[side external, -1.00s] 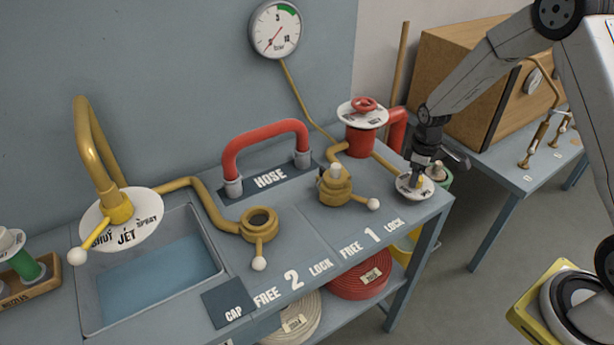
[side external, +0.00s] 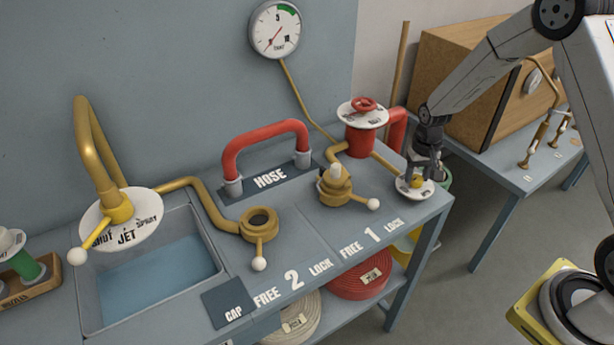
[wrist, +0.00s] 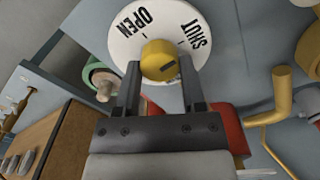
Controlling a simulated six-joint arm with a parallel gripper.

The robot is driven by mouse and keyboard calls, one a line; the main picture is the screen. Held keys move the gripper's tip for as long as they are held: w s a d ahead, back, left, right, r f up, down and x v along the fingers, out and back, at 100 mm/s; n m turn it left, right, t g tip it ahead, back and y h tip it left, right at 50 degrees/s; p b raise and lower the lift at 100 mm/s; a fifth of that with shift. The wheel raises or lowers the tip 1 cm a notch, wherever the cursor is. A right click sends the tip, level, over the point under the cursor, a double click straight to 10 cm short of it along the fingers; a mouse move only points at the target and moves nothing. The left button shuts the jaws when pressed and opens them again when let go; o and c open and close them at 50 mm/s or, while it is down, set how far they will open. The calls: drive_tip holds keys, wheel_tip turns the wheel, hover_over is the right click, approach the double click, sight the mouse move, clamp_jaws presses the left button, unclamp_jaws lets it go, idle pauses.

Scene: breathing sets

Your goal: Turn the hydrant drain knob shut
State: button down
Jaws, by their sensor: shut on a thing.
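The drain knob (wrist: 158,58) is a small yellow knob on a round white dial (wrist: 118,46) lettered OPEN and SHUT. In the side view the knob (side external: 416,182) sits at the right end of the blue-grey bench. My gripper (wrist: 160,72) is shut on the knob, one finger on each side of it; from the side my gripper (side external: 418,176) points down over the dial. A short dark mark shows on the knob's face; I cannot tell for sure which label it points to.
The red hydrant with its handwheel (side external: 364,104) stands close behind and left of my gripper. A capped brass coupling (side external: 335,188) with a white-balled lever is to the left. A green-rimmed round thing (wrist: 97,73) lies beside the dial. A wooden cabinet (side external: 470,75) stands behind my arm.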

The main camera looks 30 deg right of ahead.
sight(417, 177)
drive_tip(key=shift+m, duration=0.7)
drive_tip(key=shift+c, duration=0.9)
unclamp_jaws()
drive_tip(key=shift+r, duration=0.15)
drive_tip(key=shift+r, duration=3.8)
